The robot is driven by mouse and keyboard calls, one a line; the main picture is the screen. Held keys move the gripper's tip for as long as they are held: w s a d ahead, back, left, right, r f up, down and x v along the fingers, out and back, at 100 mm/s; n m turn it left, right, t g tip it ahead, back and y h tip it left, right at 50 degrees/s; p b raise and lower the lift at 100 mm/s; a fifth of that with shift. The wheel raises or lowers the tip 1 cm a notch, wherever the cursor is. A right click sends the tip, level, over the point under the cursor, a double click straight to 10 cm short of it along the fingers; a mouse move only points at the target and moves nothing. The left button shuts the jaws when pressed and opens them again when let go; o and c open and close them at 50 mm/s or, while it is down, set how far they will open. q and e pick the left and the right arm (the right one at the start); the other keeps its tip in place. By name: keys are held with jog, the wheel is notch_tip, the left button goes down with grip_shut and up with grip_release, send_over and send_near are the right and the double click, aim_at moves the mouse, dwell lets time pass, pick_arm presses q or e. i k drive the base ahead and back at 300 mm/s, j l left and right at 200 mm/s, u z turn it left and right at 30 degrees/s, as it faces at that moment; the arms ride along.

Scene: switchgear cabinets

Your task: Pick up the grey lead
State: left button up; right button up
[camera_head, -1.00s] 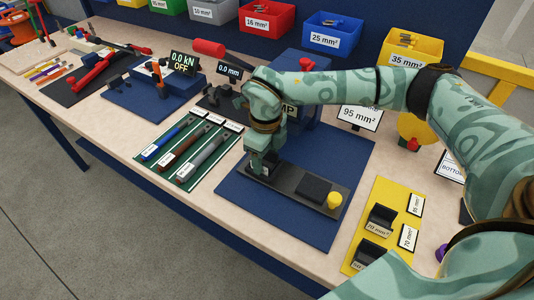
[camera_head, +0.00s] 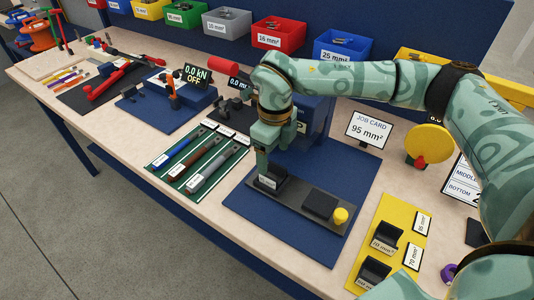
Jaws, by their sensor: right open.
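The grey lead (camera_head: 208,170) lies on a green mat (camera_head: 165,188), at the right end of a row with a brown lead (camera_head: 192,158) and a blue lead (camera_head: 176,149). White labels are on the leads. My right gripper (camera_head: 272,160) points down over a dark block (camera_head: 270,183) on the grey bar fixture, to the right of the grey lead and apart from it. It is open; I see no lead between its fingers, though the narrow gap is hard to make out. My left gripper is not in view.
The blue mat (camera_head: 240,208) carries the fixture with a yellow knob (camera_head: 340,215). A job card (camera_head: 368,130) reads 95 mm². Coloured bins line the back.

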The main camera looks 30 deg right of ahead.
aim_at(192, 186)
jog(key=k+j, duration=0.65)
jog(key=k, duration=0.25)
